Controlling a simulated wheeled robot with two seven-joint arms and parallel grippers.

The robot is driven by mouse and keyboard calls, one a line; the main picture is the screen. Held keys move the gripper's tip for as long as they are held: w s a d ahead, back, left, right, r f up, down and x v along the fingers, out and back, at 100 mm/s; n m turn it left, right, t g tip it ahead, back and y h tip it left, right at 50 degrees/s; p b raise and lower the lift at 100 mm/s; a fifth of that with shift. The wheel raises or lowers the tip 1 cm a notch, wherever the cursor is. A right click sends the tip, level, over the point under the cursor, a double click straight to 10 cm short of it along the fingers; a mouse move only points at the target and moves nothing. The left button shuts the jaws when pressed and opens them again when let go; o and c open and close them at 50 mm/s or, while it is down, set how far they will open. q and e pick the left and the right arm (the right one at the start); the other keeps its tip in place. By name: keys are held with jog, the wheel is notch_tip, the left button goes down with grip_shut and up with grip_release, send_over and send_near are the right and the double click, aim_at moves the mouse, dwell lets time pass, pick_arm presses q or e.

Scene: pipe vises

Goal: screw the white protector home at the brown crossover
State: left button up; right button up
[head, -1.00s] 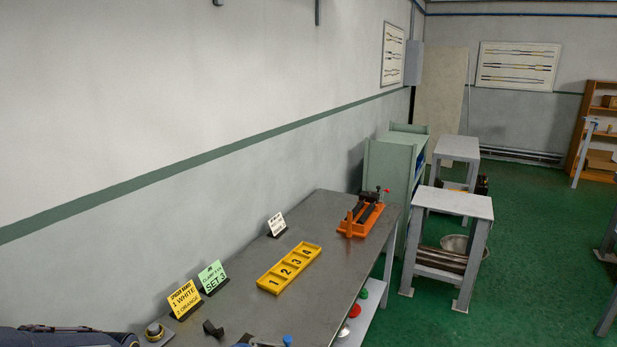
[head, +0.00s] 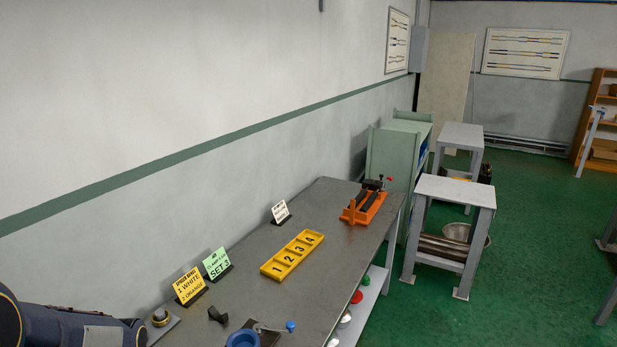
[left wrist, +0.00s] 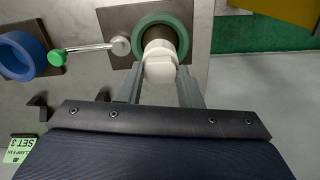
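In the left wrist view my left gripper (left wrist: 161,72) has its two grey fingers on either side of the white protector (left wrist: 160,68) and appears shut on it. The protector's far end lies at the opening of a green ring-shaped vise (left wrist: 143,24). A dark brown piece, apparently the brown crossover (left wrist: 181,36), shows inside that ring, partly covered by the protector. I cannot tell how far the protector is seated. In the head view only my left arm shows at lower left; its gripper is outside the picture. My right gripper is in neither view.
A blue ring vise (head: 243,338) with a blue-knobbed handle sits at the bench's near end; it also shows in the left wrist view (left wrist: 18,56). A green-knobbed handle (left wrist: 57,58) sticks out left. A yellow numbered tray (head: 292,255) and orange vise (head: 362,208) stand farther along.

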pick_arm(q)
grip_shut()
jog(key=m+b, duration=0.1)
jog(key=m, duration=0.7)
jog(key=o, duration=0.6)
grip_release()
